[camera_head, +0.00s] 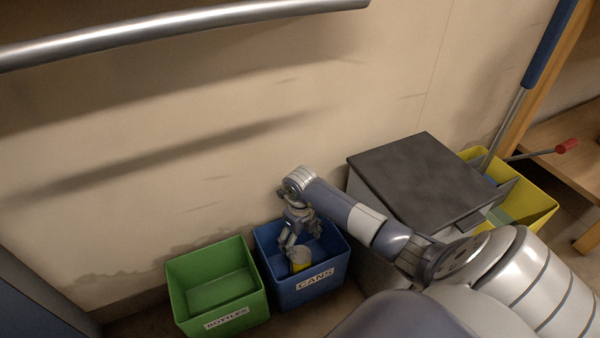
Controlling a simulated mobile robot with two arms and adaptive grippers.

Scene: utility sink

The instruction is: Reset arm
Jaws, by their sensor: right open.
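My right arm reaches in from the lower right, and its gripper (291,243) points down into the blue bin (307,291) labelled CANS. The right gripper is open. A can with a pale top and a yellow side (300,260) is inside the blue bin, right beside the fingertips. I cannot tell whether the fingers touch it. My left gripper is not in view.
A green bin (216,288) labelled BOTTLES stands left of the blue bin and looks empty. A grey box with a dark lid (420,180) stands right of the blue bin, close to my arm. A yellow bucket (535,205) with long handles is farther right. A metal rail (180,27) crosses the top left.

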